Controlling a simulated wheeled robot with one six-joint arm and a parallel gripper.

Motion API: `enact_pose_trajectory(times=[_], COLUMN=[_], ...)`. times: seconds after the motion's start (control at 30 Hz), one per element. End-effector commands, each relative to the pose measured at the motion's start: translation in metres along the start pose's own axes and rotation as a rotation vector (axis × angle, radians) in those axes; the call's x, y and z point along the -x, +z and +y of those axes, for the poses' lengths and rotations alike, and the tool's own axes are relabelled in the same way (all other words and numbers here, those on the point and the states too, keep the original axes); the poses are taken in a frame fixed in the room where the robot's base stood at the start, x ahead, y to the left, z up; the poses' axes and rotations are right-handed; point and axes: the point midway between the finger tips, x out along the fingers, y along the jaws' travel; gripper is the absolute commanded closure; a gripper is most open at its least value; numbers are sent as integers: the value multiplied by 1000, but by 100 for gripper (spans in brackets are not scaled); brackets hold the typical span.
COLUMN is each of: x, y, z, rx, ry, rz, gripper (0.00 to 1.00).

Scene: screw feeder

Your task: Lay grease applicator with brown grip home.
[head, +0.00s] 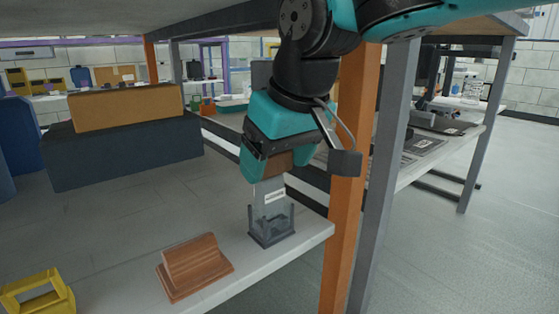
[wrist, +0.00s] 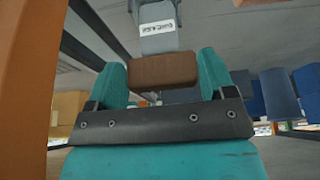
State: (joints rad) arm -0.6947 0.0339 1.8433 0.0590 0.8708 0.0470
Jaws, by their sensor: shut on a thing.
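The grease applicator (head: 271,193) has a grey body with a white label and a brown grip (wrist: 163,70). My gripper (head: 271,164) is shut on the brown grip, with a teal finger on each side of it in the wrist view. The applicator hangs upright, grey end down. A small dark grey open-topped holder (head: 271,236) with raised corners stands on the bench right below. The applicator's lower end shows among the holder's corners; I cannot tell whether it rests on the bottom.
A wooden block on a base (head: 195,267) stands left of the holder on the pale bench (head: 110,293). A yellow frame (head: 38,294) is at the lower left. An orange post (head: 349,215) rises close to the right of the holder, by the bench end.

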Motion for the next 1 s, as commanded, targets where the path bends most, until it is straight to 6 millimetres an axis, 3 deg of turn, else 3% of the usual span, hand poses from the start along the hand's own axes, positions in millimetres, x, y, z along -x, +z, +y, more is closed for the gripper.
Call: enact_pose_trajectory(times=[0.43, 0.47, 0.57, 0.83, 1.0], x=[-6, -6, -6, -4, 13], y=[2, 3, 3, 2, -2], z=[0, 0, 0, 0, 0], rx=[-1, -1, -1, -1, -1], ry=[1, 1, 1, 1, 2], rz=[1, 1, 1, 1, 0], gripper=[70, 21, 0, 0, 0])
